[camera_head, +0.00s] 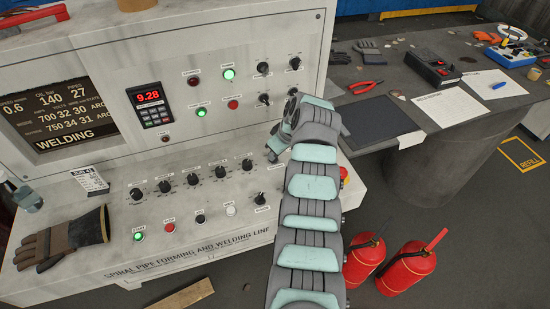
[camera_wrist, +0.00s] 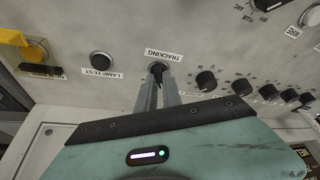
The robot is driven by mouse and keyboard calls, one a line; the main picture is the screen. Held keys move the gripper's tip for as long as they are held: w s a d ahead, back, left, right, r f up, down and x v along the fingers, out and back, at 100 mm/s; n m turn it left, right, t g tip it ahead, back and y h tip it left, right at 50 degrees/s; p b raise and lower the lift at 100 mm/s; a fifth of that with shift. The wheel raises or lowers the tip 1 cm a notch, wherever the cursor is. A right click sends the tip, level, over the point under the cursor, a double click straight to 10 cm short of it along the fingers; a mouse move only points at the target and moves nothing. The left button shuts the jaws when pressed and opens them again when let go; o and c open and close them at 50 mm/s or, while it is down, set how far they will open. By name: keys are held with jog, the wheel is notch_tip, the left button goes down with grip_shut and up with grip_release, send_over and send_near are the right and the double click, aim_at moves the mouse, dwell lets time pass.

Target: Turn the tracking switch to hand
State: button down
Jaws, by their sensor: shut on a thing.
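The tracking switch (camera_wrist: 157,68) is a black knob on the console's pale panel, beside an upside-down TRACKING label (camera_wrist: 164,55) in the wrist view. My gripper (camera_wrist: 158,82) has its two grey fingers on either side of the knob and is shut on it. The fingers hide part of the knob, so its exact pointing direction is hard to tell. In the head view my gripper (camera_head: 275,147) reaches the right part of the console, and the switch is hidden behind it. No HAND marking is readable.
A black lamp test button (camera_wrist: 101,61) and a yellow part (camera_wrist: 20,40) lie left of the switch in the wrist view; a row of knobs (camera_wrist: 206,81) lies right. A work glove (camera_head: 60,242) rests on the console. Fire extinguishers (camera_head: 408,268) stand on the floor.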

jog(key=shift+n, duration=0.3)
jog(key=shift+f, duration=0.1)
jog(key=c, duration=1.5)
grip_release()
jog(key=shift+d+r, duration=0.2)
jog(key=shift+r, duration=0.45)
jog(key=v, duration=0.9)
jog(key=shift+r+p, duration=0.3)
jog(key=shift+p, duration=0.15)
jog(key=shift+s+d, duration=0.1)
jog(key=shift+s, duration=0.05)
